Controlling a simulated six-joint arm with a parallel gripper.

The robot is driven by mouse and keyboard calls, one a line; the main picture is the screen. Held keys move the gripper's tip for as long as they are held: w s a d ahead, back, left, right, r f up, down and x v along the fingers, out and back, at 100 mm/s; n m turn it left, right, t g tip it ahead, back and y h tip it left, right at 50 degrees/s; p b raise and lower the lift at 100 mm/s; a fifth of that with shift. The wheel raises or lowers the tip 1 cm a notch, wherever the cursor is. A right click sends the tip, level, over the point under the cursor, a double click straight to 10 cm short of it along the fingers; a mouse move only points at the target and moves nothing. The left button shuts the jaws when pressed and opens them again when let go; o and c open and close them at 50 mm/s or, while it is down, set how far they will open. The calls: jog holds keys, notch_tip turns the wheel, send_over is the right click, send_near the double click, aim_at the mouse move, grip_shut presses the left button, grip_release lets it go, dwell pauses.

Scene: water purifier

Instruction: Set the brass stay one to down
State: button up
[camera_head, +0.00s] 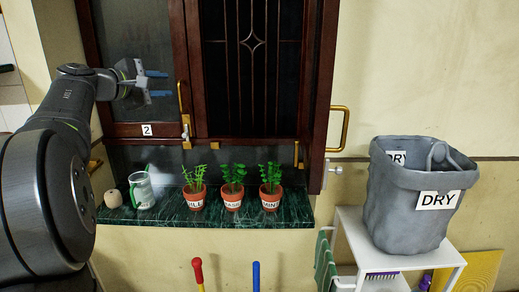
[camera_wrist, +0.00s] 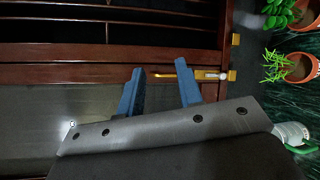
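A brass stay (camera_head: 184,108) with a pale lower end stands upright on the window frame beside the left pane. In the wrist view, the brass stay (camera_wrist: 186,74) lies across the picture, partly hidden by a finger. I see a "2" label (camera_head: 147,129) but no "1", so I cannot tell which fitting is stay one. My gripper (camera_head: 160,83) is open and empty in front of the left pane, up and left of this stay. Its two blue fingers show apart in the wrist view (camera_wrist: 160,68), with part of the stay seen between and behind them.
Pots of dill (camera_head: 195,199), basil (camera_head: 232,200) and mint (camera_head: 270,200) stand on the green sill (camera_head: 215,219). A glass jug (camera_head: 143,190) stands left of them. A brass loop handle (camera_head: 347,128) juts out at right, above left of a grey "DRY" bag (camera_head: 405,215).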

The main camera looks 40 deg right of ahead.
jog(key=s+d+f+n+g, duration=0.1)
jog(key=s+d+f+g, duration=0.1)
jog(key=d+f+g, duration=0.85)
jog(key=g+y, duration=0.3)
jog(key=g, duration=0.3)
send_near(296, 154)
jog(key=x, duration=0.7)
jog(key=shift+d+r+n, duration=0.3)
jog(key=shift+d+r, duration=0.15)
jog(key=shift+r, duration=0.1)
jog(key=shift+c, duration=0.2)
grip_shut()
